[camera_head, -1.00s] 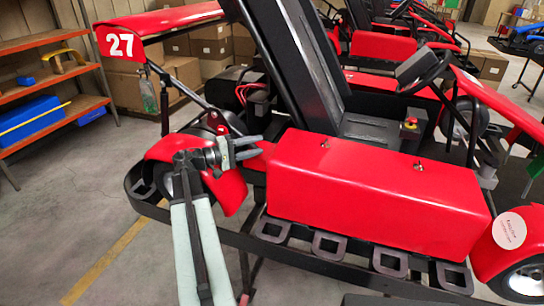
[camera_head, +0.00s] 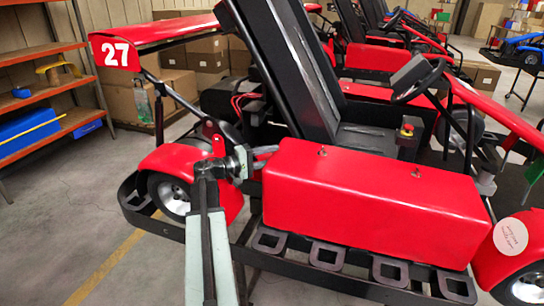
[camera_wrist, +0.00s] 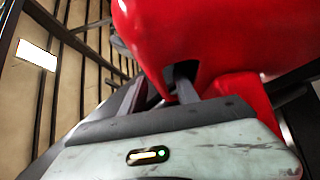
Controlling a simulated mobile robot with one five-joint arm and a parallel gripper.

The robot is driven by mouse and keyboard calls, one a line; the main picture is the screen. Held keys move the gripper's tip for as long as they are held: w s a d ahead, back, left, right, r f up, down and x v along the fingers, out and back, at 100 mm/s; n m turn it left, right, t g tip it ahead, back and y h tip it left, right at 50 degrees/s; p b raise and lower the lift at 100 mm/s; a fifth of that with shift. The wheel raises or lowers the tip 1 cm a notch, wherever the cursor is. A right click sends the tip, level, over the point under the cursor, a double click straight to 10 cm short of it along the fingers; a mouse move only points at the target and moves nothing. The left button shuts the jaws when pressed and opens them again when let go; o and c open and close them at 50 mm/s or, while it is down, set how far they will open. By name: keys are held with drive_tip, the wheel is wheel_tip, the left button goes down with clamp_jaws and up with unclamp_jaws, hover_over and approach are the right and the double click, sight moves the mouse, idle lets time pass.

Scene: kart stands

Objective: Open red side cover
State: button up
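The red side cover (camera_head: 370,205) is a long box on the near side of the kart. It looks seated and closed, with two small metal fasteners on its top. My gripper (camera_head: 266,156) is at the cover's left end, near its upper corner. In the wrist view the cover (camera_wrist: 205,30) fills the upper right. The gripper's two dark fingers (camera_wrist: 162,88) stand apart, with red between them. The right finger reaches toward a dark opening in the red surface. The fingertips are partly hidden, so I cannot tell whether they touch it.
A red rear fender over a wheel (camera_head: 174,195) is just left of my gripper. A black side frame with step loops (camera_head: 328,255) runs below the cover. The seat (camera_head: 285,60) rises behind. Shelves (camera_head: 50,90) stand at far left. Open floor lies at lower left.

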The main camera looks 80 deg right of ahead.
drive_tip(key=shift+c, duration=0.4)
drive_tip(key=shift+a, duration=0.1)
clamp_jaws()
drive_tip(key=shift+s+a+f, duration=0.1)
idle(0.8)
